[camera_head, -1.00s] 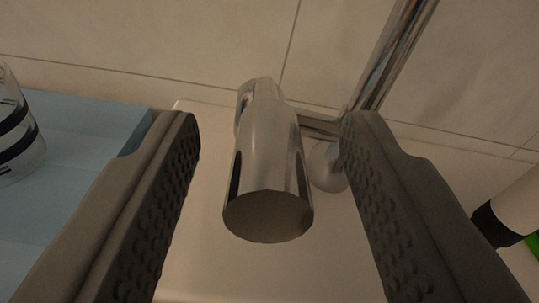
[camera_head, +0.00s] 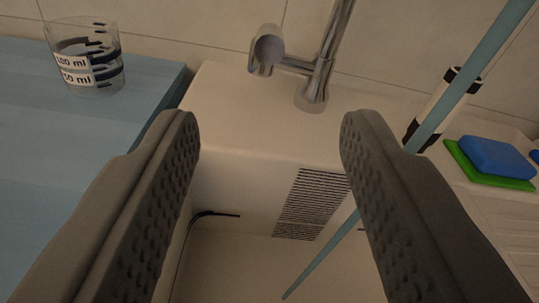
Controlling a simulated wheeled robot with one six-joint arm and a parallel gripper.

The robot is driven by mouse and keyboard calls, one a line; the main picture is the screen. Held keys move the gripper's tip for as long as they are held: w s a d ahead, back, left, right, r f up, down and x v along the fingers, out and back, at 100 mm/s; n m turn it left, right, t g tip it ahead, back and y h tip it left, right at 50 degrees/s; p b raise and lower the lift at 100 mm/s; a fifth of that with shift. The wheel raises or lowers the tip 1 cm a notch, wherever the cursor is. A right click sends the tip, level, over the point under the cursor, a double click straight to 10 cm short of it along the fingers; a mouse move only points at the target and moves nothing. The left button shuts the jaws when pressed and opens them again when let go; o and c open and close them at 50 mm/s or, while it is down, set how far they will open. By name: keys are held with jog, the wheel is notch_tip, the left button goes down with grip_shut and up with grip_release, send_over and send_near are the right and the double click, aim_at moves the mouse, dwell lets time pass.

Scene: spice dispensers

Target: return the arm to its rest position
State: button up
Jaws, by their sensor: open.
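My gripper (camera_head: 270,125) is open and empty, with its two dark grey fingers wide apart in the camera_head view. Nothing is between the fingers in contact with them. It is over a pale sink (camera_head: 235,262), and a chrome faucet (camera_head: 313,85) stands beyond the fingertips, apart from them. The faucet's head (camera_head: 265,50) points toward the camera. My other arm parts are not clearly in view.
A clear measuring cup (camera_head: 92,75) stands on a blue counter (camera_head: 60,125) at left. A thin teal rod (camera_head: 475,70) crosses the right side diagonally. A white and black bottle (camera_head: 440,100) and a blue-and-green sponge (camera_head: 495,155) are at right. A tiled wall is behind.

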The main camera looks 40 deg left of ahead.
jog(key=shift+s+d, duration=0.2)
jog(key=shift+d, duration=0.05)
dwell(0.3)
